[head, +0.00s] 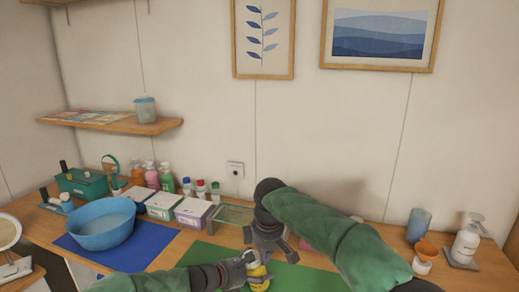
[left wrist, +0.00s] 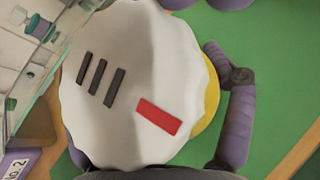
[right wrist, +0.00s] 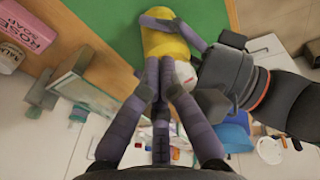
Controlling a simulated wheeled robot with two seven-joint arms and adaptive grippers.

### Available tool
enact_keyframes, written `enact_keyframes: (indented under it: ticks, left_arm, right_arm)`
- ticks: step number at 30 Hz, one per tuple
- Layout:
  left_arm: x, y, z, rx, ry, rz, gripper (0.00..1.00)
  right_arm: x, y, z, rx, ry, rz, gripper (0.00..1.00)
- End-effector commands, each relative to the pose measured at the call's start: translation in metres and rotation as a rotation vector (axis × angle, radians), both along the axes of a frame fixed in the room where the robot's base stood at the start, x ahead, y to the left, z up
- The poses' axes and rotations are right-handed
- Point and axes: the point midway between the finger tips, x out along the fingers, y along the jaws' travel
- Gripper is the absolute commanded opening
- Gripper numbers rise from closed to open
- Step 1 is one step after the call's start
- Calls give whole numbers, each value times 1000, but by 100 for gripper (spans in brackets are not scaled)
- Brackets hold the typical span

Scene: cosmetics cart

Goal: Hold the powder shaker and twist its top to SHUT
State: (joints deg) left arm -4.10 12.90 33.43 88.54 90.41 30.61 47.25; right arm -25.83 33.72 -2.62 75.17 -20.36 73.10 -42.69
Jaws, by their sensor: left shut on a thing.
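The powder shaker has a yellow body (head: 259,284) and a white scalloped top with three dark bars and one red bar (left wrist: 130,85). My left gripper (head: 252,268) is shut around the yellow body, over the green mat. One purple finger shows beside the body in the left wrist view. My right gripper (right wrist: 160,75) is close to the shaker, above it in the head view. Its fingers come together at the tips and show nothing clearly between them. The yellow body (right wrist: 165,45) and a sliver of the white top (right wrist: 183,74) lie just past those tips.
The green mat (head: 205,257) lies under the work area. A blue bowl (head: 102,225), small boxes and several bottles stand to the left. A glass tray (head: 232,213) is behind the grippers. An orange-topped jar (head: 427,252) and a pump bottle (head: 466,243) stand at right.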

Motion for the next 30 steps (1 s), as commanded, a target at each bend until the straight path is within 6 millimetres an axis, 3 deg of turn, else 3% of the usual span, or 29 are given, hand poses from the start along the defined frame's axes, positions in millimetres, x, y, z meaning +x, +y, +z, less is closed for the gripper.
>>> enact_keyframes:
  ticks: [15, 28, 29, 30]
  left_arm:
    - [0, 1, -2, 1, 3, 2, 48]
    - [0, 1, -2, 2, 3, 3, 48]
    - [0, 1, -2, 2, 3, 3, 90]
    - [0, 1, -2, 2, 3, 3, 100]
  right_arm:
    - [-4, 9, 53, 4, -7, -2, 0]
    - [-4, 8, 57, 3, -6, -3, 0]
    - [-4, 8, 57, 3, -6, -3, 0]
    - [-4, 8, 57, 3, -6, -3, 0]
